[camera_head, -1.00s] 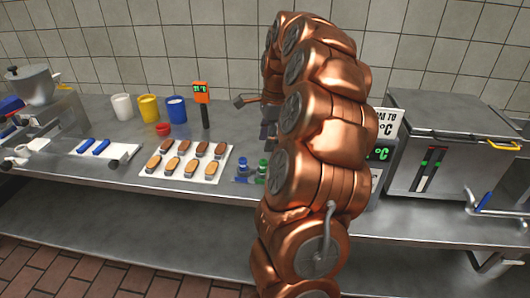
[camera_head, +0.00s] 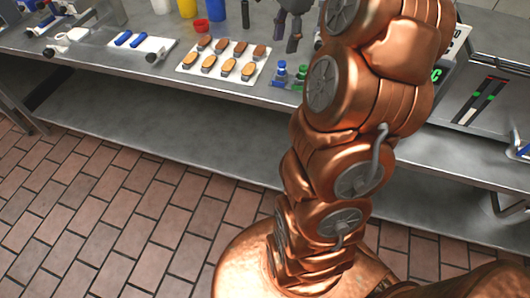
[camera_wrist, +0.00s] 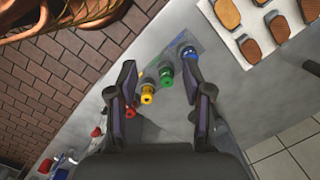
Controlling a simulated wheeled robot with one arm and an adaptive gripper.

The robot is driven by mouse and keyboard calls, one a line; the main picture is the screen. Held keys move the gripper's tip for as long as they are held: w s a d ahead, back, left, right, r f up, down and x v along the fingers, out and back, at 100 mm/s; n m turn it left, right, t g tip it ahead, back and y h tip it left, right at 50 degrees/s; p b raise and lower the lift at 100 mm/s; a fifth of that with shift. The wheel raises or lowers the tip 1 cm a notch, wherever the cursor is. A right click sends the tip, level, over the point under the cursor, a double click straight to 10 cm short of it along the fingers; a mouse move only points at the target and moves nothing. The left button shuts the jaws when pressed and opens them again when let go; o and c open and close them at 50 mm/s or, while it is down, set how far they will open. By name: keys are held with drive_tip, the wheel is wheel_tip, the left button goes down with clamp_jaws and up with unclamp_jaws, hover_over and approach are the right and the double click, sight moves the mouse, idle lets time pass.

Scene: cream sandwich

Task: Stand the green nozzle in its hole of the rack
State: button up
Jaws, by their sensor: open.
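The green nozzle (camera_wrist: 166,72) stands in a row of coloured nozzles, between the blue nozzle (camera_wrist: 187,52) and the yellow nozzle (camera_wrist: 148,92). It also shows in the head view (camera_head: 299,76), right of the blue nozzle. The rack (camera_wrist: 203,46) is a thin, pale bluish strip around the blue nozzle; I cannot tell whether the green nozzle sits in a hole. My gripper (camera_wrist: 158,70) is open and empty, pointing down. In the wrist view its fingers appear on either side of the green and yellow nozzles. In the head view my gripper (camera_head: 286,38) is above and behind the row.
A red nozzle (camera_wrist: 130,110) is at the row's end. A white tray (camera_head: 187,66) of cream sandwiches lies left of the rack. A red cup (camera_head: 201,26) and a blue cup (camera_head: 217,14) stand behind. The counter's front edge is close.

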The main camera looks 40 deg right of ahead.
drive_tip(key=s+a+n, duration=0.4)
drive_tip(key=a+n, duration=0.2)
drive_tip(key=a, duration=0.6)
drive_tip(key=s+a+f+n+g, duration=0.1)
drive_tip(key=s+a+f+n, duration=0.4)
drive_tip(key=s, duration=0.4)
drive_tip(key=s+a+f+n+g+h, duration=0.1)
drive_tip(key=s+a+f+n, duration=0.4)
drive_tip(key=s, duration=0.5)
drive_tip(key=a+n, duration=0.2)
drive_tip(key=n, duration=0.1)
drive_tip(key=shift+s+a+n+h, duration=0.25)
drive_tip(key=shift+a+n+h, duration=0.05)
drive_tip(key=shift+a+n, duration=0.1)
